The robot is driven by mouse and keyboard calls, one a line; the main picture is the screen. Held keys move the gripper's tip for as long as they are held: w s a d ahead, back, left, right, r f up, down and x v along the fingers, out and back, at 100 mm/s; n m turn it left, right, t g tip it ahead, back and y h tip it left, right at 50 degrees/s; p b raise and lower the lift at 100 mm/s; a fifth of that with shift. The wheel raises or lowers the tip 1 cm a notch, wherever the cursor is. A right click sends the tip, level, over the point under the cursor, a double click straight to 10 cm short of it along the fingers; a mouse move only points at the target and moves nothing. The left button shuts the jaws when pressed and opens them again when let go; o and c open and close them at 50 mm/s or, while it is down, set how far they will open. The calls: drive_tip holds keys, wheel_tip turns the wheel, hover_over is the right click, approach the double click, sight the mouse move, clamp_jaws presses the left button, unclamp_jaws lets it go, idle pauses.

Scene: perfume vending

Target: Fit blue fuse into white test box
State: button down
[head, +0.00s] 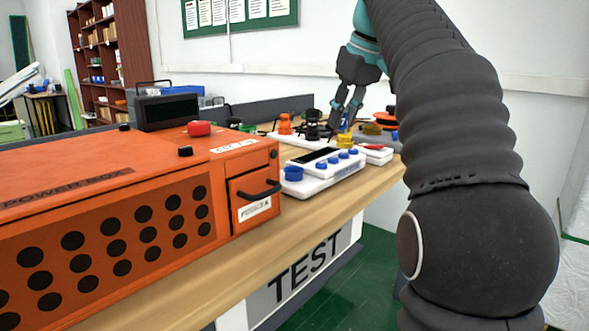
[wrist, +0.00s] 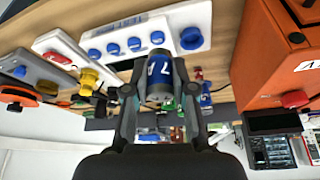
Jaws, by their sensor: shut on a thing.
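My gripper (head: 346,112) is shut on the blue fuse (wrist: 160,77), a short cylinder marked "7 A" that sits between the two fingertips in the wrist view. In the head view the fuse (head: 344,125) is small and partly hidden by the fingers. The white test box (head: 318,182) lies on the bench in front of my gripper, with a dark display and several blue knobs. In the wrist view the white box (wrist: 176,21) is above the fuse, and the fuse overlaps its edge in the picture. I cannot tell the gap between them.
An orange power box (head: 110,165) with a red button fills the left of the bench (head: 345,200). A small white unit with a red switch (head: 375,152) is beside the test box. Yellow, orange and black parts stand around my gripper. The bench's front strip is clear.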

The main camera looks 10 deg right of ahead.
drive_tip(key=b, duration=0.2)
hover_over(296, 178)
drive_tip(key=w, duration=0.1)
wheel_tip(296, 178, down, 6)
drive_tip(key=shift+w+d+r, duration=0.1)
drive_tip(key=shift+w, duration=0.05)
drive_tip(key=shift+f+b, duration=0.65)
drive_tip(key=shift+f, duration=1.4)
drive_tip(key=shift+f, duration=0.2)
drive_tip(key=shift+f+b, duration=0.4)
drive_tip(key=shift+f, duration=0.3)
drive_tip(key=c, duration=1.1)
unclamp_jaws()
drive_tip(key=shift+o, duration=0.7)
drive_tip(key=shift+f, duration=0.1)
drive_tip(key=shift+r, duration=0.3)
